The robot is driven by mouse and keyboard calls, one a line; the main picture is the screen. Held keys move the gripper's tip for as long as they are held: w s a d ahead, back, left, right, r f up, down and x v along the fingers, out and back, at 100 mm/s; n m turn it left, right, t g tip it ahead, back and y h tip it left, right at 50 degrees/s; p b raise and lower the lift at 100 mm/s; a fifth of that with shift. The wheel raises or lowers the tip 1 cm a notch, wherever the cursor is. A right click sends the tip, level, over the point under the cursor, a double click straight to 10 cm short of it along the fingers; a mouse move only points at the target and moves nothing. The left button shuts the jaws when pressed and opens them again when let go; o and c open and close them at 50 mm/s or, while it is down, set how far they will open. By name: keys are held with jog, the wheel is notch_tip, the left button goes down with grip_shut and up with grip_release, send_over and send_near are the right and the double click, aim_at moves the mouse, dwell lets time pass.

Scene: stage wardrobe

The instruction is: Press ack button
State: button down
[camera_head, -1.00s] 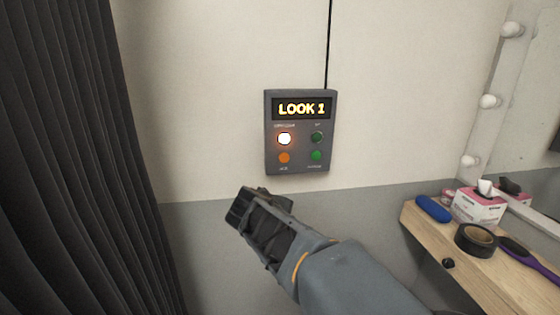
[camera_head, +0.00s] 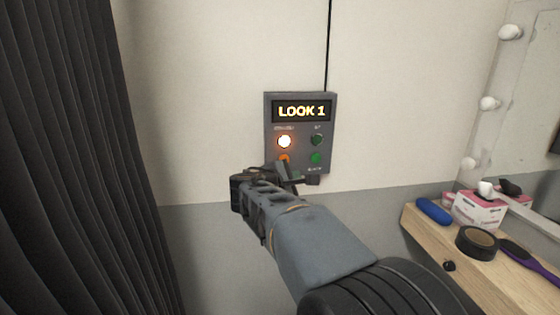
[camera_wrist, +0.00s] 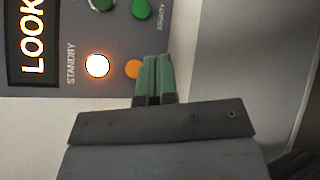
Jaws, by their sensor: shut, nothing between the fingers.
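A dark grey control panel (camera_head: 270,128) hangs on the wall with a lit display reading LOOK 1. The orange button (camera_head: 284,158) at its lower left, labelled ACK in the earlier head view, is partly hidden behind my gripper (camera_head: 297,177). In the wrist view this orange button (camera_wrist: 132,69) is just left of the tips of my gripper (camera_wrist: 155,60). The fingers are shut and empty, pointing at the panel. I cannot tell whether they touch it. The STANDBY lamp (camera_head: 284,141) above the orange button glows bright; it also shows in the wrist view (camera_wrist: 97,66).
Green buttons (camera_head: 316,158) sit on the panel's right side. A black curtain (camera_head: 70,150) hangs at left. At right, a wooden shelf (camera_head: 425,240) holds a blue case (camera_head: 433,211), a tissue box (camera_head: 478,212), a black tape roll (camera_head: 477,241) and a purple brush (camera_head: 530,260).

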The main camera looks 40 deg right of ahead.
jog(key=w+d+p, duration=0.2)
jog(key=w+d, duration=0.1)
jog(key=w, duration=0.4)
jog(key=shift+w+d, duration=0.25)
jog(key=shift+d, duration=0.05)
jog(key=shift+w+d, duration=0.1)
dwell(2.0)
jog(key=shift+w+d, duration=0.2)
jog(key=shift+w, duration=0.05)
jog(key=shift+w+d, duration=0.15)
jog(key=shift+w, duration=0.25)
dwell(0.8)
jog(key=shift+s+f, duration=0.1)
jog(key=shift+s, duration=0.05)
jog(key=shift+s+a+b, duration=0.35)
jog(key=shift+s+b, duration=0.25)
jog(key=shift+s, duration=0.05)
